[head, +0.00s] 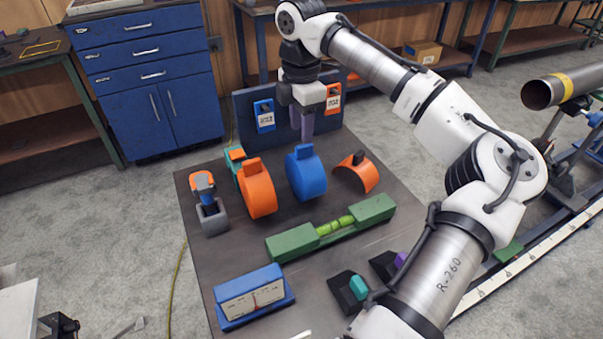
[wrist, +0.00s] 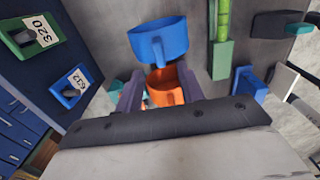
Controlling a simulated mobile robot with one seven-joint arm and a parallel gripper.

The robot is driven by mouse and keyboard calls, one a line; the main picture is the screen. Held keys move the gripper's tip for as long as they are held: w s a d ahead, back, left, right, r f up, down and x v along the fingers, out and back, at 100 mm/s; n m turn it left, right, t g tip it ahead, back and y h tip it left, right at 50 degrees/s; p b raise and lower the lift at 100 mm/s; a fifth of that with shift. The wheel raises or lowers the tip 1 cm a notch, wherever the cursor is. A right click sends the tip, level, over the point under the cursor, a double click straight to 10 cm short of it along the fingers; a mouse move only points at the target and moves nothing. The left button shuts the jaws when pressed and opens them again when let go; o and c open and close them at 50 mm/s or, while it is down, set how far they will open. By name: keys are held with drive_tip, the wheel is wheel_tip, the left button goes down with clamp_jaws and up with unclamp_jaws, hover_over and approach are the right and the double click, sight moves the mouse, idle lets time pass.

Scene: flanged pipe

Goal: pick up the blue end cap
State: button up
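The blue end cap (head: 307,178), a thick round piece with a small tab on top, stands on the dark table in the head view. It also shows in the wrist view (wrist: 158,42), beyond the fingers. My gripper (head: 302,136) points down behind the cap in the head view, above the table and apart from it. In the wrist view my gripper (wrist: 160,72) has its two fingers well apart, with nothing held between them. An orange cap (wrist: 165,88) shows between and below the fingers there.
Close left of the blue cap stands an orange cap (head: 257,190); an orange half-ring (head: 357,176) stands to its right. A board (head: 285,120) with tags rises behind. A green holder (head: 292,243) and a blue gauge box (head: 253,297) lie in front.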

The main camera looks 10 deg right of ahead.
sight(302, 145)
drive_tip(key=shift+f+p, duration=0.6)
drive_tip(key=shift+f, duration=2.45)
clamp_jaws()
